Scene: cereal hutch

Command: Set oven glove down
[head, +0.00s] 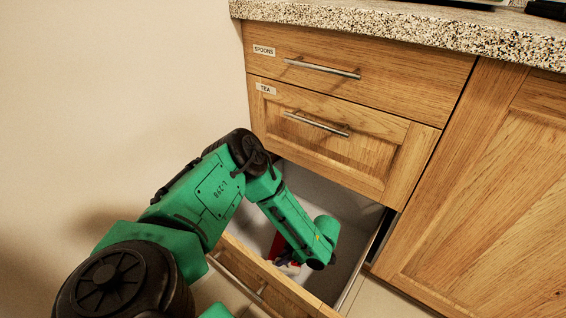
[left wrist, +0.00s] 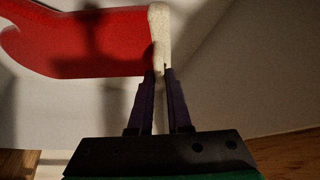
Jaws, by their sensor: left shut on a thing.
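The red oven glove with a pale cuff shows in the left wrist view (left wrist: 85,45), where its pale cuff runs up between my gripper's fingers. My left gripper (left wrist: 160,75) is shut on that cuff. In the head view, a bit of the red glove (head: 277,244) shows beside my left forearm, inside the open bottom drawer (head: 300,190). My left gripper (head: 289,266) is also down inside that drawer, mostly hidden by my wrist. I cannot tell whether the glove touches the drawer floor. My right gripper is not in view.
The open drawer's wooden front (head: 265,280) stands below my arm. Above are shut drawers labelled SPOONS (head: 390,70) and TEA (head: 330,140). A speckled countertop (head: 400,28) is on top, a cupboard door (head: 500,190) at right, a bare wall (head: 120,90) at left.

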